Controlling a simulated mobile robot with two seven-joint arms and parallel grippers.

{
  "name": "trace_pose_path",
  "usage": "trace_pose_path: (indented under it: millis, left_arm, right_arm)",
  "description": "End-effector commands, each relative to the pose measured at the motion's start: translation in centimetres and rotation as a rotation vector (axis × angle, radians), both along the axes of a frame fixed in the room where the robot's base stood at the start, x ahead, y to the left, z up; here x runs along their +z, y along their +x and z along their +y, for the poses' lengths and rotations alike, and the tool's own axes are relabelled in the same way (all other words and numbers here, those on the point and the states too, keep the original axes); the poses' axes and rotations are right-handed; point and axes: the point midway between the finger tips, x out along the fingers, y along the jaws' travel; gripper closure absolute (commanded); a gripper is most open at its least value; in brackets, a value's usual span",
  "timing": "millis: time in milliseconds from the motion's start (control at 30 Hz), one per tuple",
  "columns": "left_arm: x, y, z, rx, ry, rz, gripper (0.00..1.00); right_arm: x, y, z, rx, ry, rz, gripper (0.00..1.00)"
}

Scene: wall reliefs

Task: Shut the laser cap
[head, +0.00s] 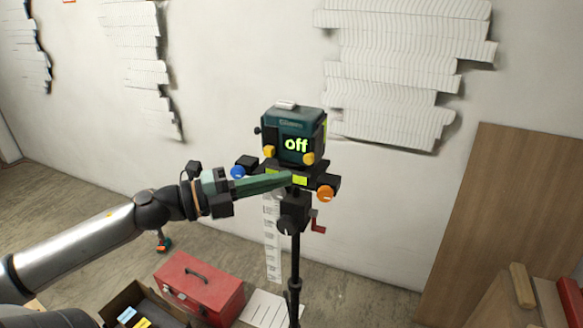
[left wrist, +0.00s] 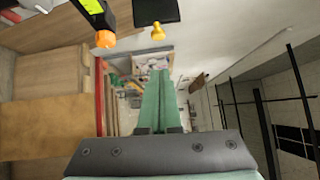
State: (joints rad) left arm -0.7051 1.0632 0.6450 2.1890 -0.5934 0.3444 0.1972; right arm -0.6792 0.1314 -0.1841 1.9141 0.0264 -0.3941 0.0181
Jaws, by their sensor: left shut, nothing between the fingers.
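The laser device (head: 293,135) is a dark teal box on a black tripod. Its front face reads "off" in green, with yellow knobs at the lower corners. I cannot tell which part is the cap or how it stands. My left gripper (head: 288,179) is shut and empty, its long green fingers in front of the device's lower base, below the front face. Whether they touch it is unclear. In the left wrist view, the fingers (left wrist: 158,76) point away, below a dark panel (left wrist: 156,10) with a yellow knob. My right gripper is in neither view.
An orange knob (head: 325,194) and a blue knob (head: 238,172) stick out from the base. The tripod pole (head: 295,258) runs down to the floor. A red toolbox (head: 198,282) and an open box lie below. A wood panel (head: 505,210) leans at right.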

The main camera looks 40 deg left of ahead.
Motion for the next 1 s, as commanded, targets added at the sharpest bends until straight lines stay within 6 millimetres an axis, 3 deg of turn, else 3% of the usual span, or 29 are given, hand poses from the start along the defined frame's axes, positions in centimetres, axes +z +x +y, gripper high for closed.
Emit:
trace_pose_path:
  millis: [67, 400, 1000]
  left_arm:
    - [0.0, 1.1, -0.8, -0.002, 0.005, -0.002, 1.0]
    - [0.1, 4.2, -0.1, 0.002, 0.001, -0.001, 1.0]
    - [0.2, 5.0, 0.1, 0.002, 0.0, 0.001, 1.0]
  right_arm:
    - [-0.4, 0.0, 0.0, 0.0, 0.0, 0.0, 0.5]
    - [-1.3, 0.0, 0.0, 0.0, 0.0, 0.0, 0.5]
    - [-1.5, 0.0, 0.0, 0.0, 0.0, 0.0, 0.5]
